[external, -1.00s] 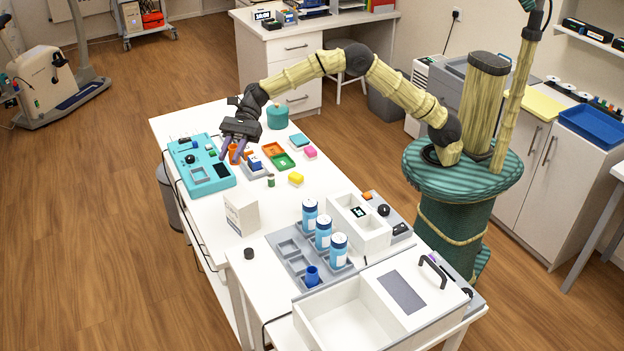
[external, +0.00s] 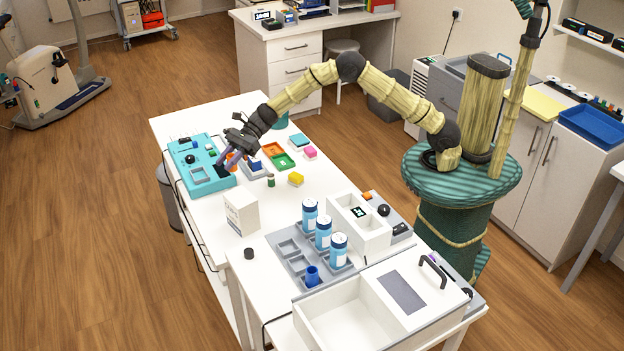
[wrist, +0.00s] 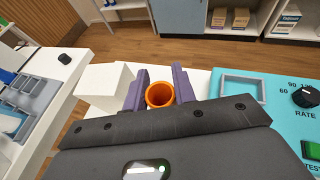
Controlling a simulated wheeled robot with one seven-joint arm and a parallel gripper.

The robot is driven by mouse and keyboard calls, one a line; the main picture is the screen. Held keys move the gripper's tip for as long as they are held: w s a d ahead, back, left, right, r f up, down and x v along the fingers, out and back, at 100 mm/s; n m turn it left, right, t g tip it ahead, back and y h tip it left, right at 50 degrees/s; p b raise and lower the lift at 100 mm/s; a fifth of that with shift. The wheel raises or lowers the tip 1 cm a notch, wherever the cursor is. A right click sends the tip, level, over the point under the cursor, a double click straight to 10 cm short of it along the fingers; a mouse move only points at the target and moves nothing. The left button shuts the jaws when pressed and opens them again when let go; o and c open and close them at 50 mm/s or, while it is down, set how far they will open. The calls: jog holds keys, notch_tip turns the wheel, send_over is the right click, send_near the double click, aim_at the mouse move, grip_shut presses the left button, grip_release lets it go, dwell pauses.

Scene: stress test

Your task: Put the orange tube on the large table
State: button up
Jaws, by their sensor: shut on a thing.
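The orange tube (wrist: 160,95) is between the two purple fingers of my gripper (wrist: 160,72) in the wrist view, its open mouth facing the camera. My gripper is shut on it. In the external view the gripper (external: 236,162) is over the large white table (external: 175,126), beside the teal panel, and a bit of the orange tube (external: 232,158) shows between the fingers. The tube's lower end is hidden, so I cannot tell whether it touches anything below.
A teal panel (external: 214,186) with a knob lies left of the gripper. A white box (external: 241,212), a yellow block (external: 296,179), a small green cylinder (external: 271,182) and a green tray (external: 285,160) stand nearby. Bottles (external: 310,215) stand in a grey rack at the front.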

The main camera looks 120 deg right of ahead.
jog(key=shift+f, duration=0.7)
jog(key=shift+a+f, duration=0.1)
jog(key=shift+f, duration=3.05)
jog(key=shift+f, duration=1.9)
jog(key=shift+f+b, duration=0.3)
jog(key=shift+b, duration=0.1)
jog(key=shift+s+f, duration=0.1)
